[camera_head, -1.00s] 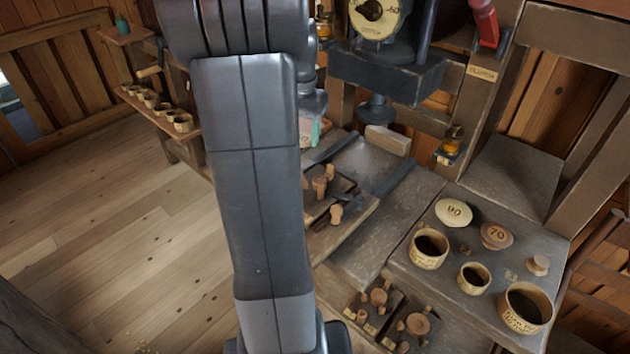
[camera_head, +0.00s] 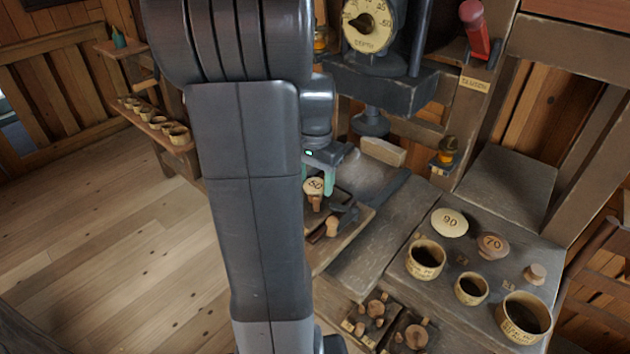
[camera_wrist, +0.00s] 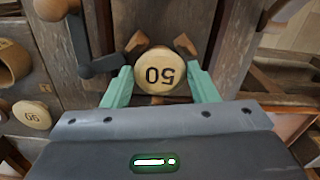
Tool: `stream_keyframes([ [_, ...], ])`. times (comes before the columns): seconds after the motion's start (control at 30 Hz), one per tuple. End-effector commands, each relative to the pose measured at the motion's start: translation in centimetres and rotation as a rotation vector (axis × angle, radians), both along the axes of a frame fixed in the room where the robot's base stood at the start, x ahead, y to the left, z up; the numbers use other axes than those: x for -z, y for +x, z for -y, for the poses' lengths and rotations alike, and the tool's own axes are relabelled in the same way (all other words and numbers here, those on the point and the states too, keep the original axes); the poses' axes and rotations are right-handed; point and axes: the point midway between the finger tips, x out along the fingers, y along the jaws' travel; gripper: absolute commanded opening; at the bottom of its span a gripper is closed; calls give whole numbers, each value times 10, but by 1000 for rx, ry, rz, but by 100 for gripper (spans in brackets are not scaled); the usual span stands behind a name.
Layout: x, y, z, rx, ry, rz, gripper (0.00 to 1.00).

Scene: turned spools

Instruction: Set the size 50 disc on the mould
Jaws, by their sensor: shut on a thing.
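The pale round disc marked 50 (camera_head: 314,186) is between the green fingers of my gripper (camera_head: 318,181), over a dark tray (camera_head: 346,197) with wooden blocks. In the wrist view the disc (camera_wrist: 160,75) shows its number upside down, and my gripper (camera_wrist: 161,88) is shut on its sides. Two wooden blocks (camera_wrist: 186,44) show just beyond the disc. A wooden piece (camera_head: 332,226) lies in front of it in the head view. I cannot tell which part is the mould, or whether the disc touches what is below it. My arm hides the left of the tray.
Discs marked 90 (camera_head: 449,222) and 70 (camera_head: 492,245) lie on the right bench among several cups (camera_head: 425,259). A press with a depth dial (camera_head: 368,26) stands behind the tray. A low tray of wooden pieces (camera_head: 376,309) is in front.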

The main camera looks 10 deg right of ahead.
Motion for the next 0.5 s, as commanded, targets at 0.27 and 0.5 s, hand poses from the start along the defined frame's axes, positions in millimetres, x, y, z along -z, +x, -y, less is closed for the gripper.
stream_keyframes([
  [0.27,7,0,0,0,0,1,32],
  [0.5,13,0,0,0,0,0,32],
])
